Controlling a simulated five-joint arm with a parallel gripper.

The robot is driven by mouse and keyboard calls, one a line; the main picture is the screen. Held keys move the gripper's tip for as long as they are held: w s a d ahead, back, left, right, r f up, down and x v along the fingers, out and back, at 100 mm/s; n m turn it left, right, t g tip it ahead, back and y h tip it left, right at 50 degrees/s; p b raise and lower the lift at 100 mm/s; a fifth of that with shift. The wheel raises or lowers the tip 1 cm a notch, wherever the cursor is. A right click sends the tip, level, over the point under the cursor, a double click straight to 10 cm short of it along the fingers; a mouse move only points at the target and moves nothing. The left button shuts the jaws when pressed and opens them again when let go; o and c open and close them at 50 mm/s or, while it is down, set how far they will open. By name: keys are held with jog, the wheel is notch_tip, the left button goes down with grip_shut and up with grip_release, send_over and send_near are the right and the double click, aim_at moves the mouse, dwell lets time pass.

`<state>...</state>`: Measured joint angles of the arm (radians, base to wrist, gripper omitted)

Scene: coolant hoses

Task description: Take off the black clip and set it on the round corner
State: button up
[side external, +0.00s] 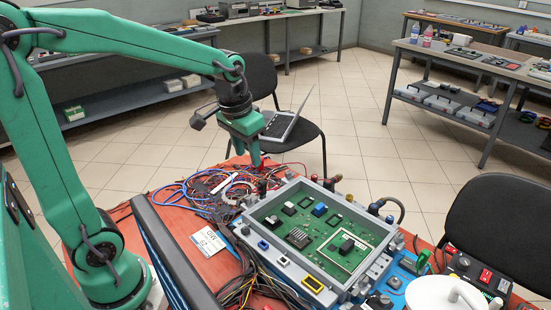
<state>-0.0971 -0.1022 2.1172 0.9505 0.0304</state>
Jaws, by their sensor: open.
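My gripper (252,158) is open at the far left edge of the red worktop, above a tangle of wires, with nothing clearly held in it. It is apart from the grey open housing (268,267), which holds a green circuit board (318,262). A small black block (347,246) sits on the board inside a pale rectangular outline. I cannot tell which dark part is the black clip. A black hose (400,208) curves at the housing's back right corner. I cannot pick out the round corner for certain.
Tangled red and blue wires (200,192) cover the worktop left of the housing, with a white card (208,242) in front. A cable bundle (240,290) lies at the front. A white lidded pot (440,295) stands front right. Chairs (495,225) flank the table.

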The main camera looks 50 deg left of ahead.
jog(key=g, duration=0.2)
send_over(262, 181)
jog(key=f, duration=0.7)
jog(key=shift+d, duration=0.2)
jog(key=shift+a+f, duration=0.2)
jog(key=shift+f, duration=3.65)
grip_shut()
